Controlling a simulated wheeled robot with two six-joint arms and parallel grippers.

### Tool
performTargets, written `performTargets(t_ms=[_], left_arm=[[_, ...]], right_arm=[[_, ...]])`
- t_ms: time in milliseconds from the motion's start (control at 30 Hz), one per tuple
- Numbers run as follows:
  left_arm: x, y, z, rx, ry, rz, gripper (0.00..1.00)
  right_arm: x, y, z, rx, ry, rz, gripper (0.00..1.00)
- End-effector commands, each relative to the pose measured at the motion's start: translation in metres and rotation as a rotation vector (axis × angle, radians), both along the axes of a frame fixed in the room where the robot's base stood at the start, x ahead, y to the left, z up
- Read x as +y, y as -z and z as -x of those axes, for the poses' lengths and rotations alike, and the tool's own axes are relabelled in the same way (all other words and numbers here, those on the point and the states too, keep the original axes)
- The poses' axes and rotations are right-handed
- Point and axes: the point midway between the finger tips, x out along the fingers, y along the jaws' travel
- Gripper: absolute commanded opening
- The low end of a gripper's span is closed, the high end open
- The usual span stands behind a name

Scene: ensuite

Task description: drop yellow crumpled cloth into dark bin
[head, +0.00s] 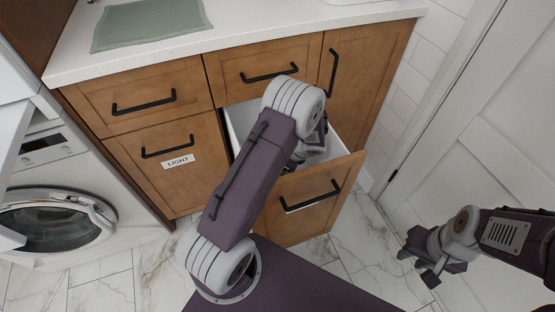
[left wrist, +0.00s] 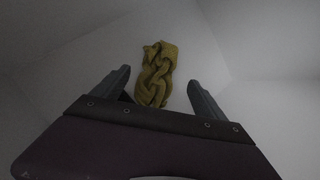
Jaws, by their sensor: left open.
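The yellow crumpled cloth (left wrist: 156,75) lies on the pale floor of a white-walled space in the left wrist view. My left gripper (left wrist: 156,88) is open, its two fingers apart on either side of the cloth's near part; I cannot tell whether they touch it. In the head view my left arm reaches into the open pull-out bin (head: 309,203), which hides the cloth and most of that gripper. A white label on the bin front is mostly covered by the handle, and its word cannot be read. My right gripper (head: 418,268) hangs at the right, clear of the bin; its opening is unclear.
A closed front marked LIGHT (head: 166,170) is left of the open bin. A washing machine (head: 50,205) stands further left. The counter (head: 250,25) above holds a green mat (head: 150,24). A white door (head: 480,130) is at right. Marble floor (head: 365,255) lies between.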

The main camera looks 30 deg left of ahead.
Motion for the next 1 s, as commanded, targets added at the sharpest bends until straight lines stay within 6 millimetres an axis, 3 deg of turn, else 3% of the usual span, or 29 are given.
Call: performTargets(t_ms=[33,100,300,1000], left_arm=[[-0.008,-0.022,0.002,-0.001,0.003,0.0,0.83],[-0.017,-0.038,0.004,-0.002,0.002,-0.001,0.83],[-0.038,-0.07,0.011,0.0,0.001,0.0,0.83],[-0.044,-0.082,0.013,0.001,-0.001,-0.001,0.83]], right_arm=[[0.0,-0.017,0.0,0.0,0.0,0.0,0.32],[0.0,-0.026,0.0,0.0,0.0,0.0,0.32],[0.0,-0.043,0.0,0.0,0.0,0.0,0.32],[0.0,-0.05,0.0,0.0,0.0,0.0,0.32]])
